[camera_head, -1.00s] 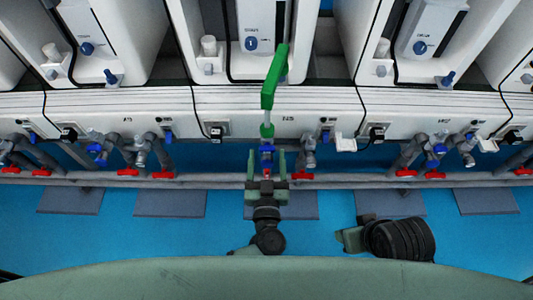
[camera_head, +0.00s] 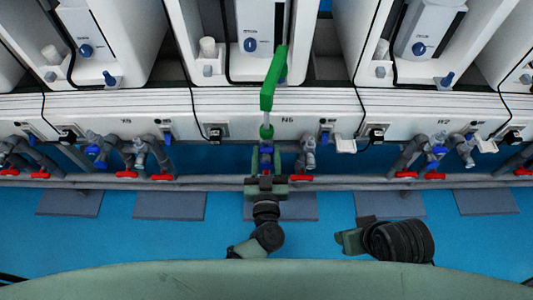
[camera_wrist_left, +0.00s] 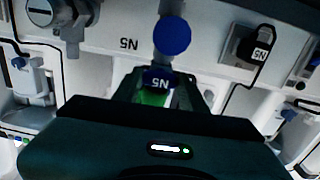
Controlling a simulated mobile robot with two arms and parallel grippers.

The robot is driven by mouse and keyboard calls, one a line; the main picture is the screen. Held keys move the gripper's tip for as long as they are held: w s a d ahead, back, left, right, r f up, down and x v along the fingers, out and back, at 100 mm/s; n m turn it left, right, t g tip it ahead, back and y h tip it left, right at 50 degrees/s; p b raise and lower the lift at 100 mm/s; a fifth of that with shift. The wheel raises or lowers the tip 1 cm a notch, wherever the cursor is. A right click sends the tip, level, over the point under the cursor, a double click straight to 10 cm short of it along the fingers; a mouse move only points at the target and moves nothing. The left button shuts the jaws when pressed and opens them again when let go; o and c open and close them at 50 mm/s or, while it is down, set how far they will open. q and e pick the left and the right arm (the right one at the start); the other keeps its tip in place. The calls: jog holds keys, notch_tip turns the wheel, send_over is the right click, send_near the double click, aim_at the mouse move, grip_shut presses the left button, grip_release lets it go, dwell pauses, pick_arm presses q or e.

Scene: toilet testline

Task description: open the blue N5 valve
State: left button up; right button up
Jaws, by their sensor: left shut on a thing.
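The blue N5 valve (camera_head: 266,150) sits on the pipe below the N5 label at the middle station, with most of it hidden by my left gripper in the head view. In the left wrist view its blue handle (camera_wrist_left: 158,79) carries an N5 mark and lies between my fingers. My left gripper (camera_head: 266,160) is shut on this handle; it also shows in the left wrist view (camera_wrist_left: 158,90). My right gripper (camera_head: 348,240) is at the lower right, away from the valve, and its jaws are unclear.
A tall green handle (camera_head: 273,80) rises just beyond the valve. A red valve (camera_head: 302,178) is close on the right, on the long grey pipe (camera_head: 345,183). A round blue cap (camera_wrist_left: 172,36) is just above the handle in the wrist view. Blue floor lies in front.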

pick_arm(q)
jog(key=n, duration=0.3)
jog(key=shift+p, duration=0.3)
jog(key=n, duration=0.2)
jog(key=shift+f+n, duration=0.1)
jog(key=shift+n, duration=0.6)
pick_arm(e)
jog(key=shift+w, duration=0.1)
jog(key=shift+r, duration=0.1)
pick_arm(q)
jog(key=o, duration=1.4)
jog(key=shift+s, duration=0.25)
jog(key=s+p, duration=0.1)
jog(key=s, duration=0.6)
jog(key=shift+s, duration=0.2)
pick_arm(e)
jog(key=x, duration=0.4)
jog(key=shift+a, duration=0.1)
